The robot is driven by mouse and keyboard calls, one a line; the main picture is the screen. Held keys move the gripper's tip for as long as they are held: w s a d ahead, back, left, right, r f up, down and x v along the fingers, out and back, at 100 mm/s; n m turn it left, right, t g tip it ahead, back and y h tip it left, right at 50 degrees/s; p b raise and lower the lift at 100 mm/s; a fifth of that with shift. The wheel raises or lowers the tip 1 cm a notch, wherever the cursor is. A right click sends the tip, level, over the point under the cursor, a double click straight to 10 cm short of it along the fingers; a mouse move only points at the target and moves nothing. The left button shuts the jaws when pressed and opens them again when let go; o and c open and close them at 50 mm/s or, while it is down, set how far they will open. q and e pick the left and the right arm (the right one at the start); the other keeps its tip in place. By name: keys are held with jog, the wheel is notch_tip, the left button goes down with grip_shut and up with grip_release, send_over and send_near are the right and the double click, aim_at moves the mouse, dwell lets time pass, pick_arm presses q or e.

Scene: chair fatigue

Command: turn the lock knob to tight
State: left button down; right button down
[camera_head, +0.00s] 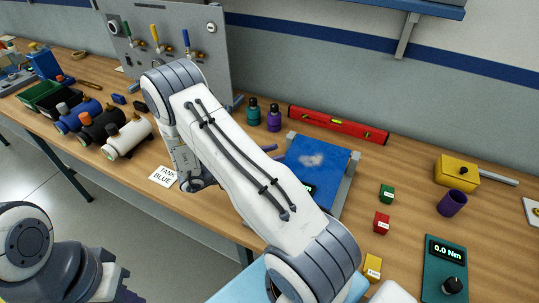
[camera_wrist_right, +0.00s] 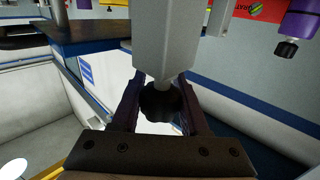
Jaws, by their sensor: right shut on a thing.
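In the right wrist view, a black lobed lock knob (camera_wrist_right: 161,98) sits at the end of a pale grey block (camera_wrist_right: 165,40). My right gripper (camera_wrist_right: 158,104) has one dark finger on each side of the knob and is shut on it. In the head view, my right arm crosses the middle and hides the knob and the fingertips. A blue panel with a worn white patch (camera_head: 312,160) stands in a grey frame (camera_head: 346,186) behind that arm. My left arm shows at the lower left; its gripper fingers are too cut off to read.
Blue, black and white tanks (camera_head: 128,137) lie at the left. A "TANK BLUE" card (camera_head: 163,177) lies near the front edge. A red level (camera_head: 337,124) lies behind the frame. Small coloured blocks (camera_head: 381,223) and a teal meter reading 0.0 Nm (camera_head: 445,268) are at the right.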

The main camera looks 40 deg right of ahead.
jog(key=shift+s+a+m+g+y+b, duration=0.1)
jog(key=shift+s+m+g+y+b, duration=0.15)
jog(key=shift+m+g+y, duration=0.45)
jog(key=shift+s+a+m+g+y+b, duration=0.1)
jog(key=shift+m+g+y+b, duration=0.25)
jog(key=shift+m+g, duration=0.75)
jog(key=shift+g, duration=0.5)
jog(key=shift+c, duration=2.1)
grip_release()
jog(key=b+v, duration=0.3)
jog(key=v, duration=0.7)
jog(key=shift+a+b, duration=0.25)
jog(key=shift+b, duration=0.15)
